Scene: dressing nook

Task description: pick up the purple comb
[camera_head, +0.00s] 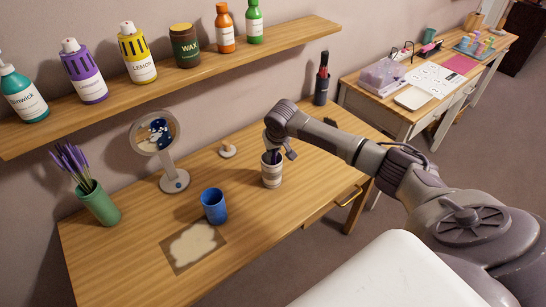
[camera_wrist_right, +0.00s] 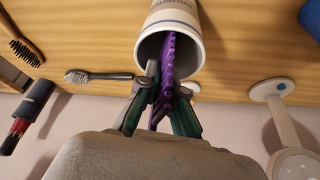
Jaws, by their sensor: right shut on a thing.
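The purple comb (camera_wrist_right: 165,72) stands partly inside a white striped cup (camera_wrist_right: 180,22); its lower part is hidden in the cup. My right gripper (camera_wrist_right: 165,95) is shut on the comb just outside the cup's mouth. In the head view my right gripper (camera_head: 272,155) points down over the same cup (camera_head: 271,176) on the wooden table (camera_head: 130,255), and hides most of the comb. My left gripper is in neither view.
A blue cup (camera_head: 214,206) stands close by at the front left. A round mirror (camera_head: 155,135), a green vase of lavender (camera_head: 98,205) and a dark holder (camera_head: 321,88) are on the table. A shelf of bottles (camera_head: 290,40) hangs above.

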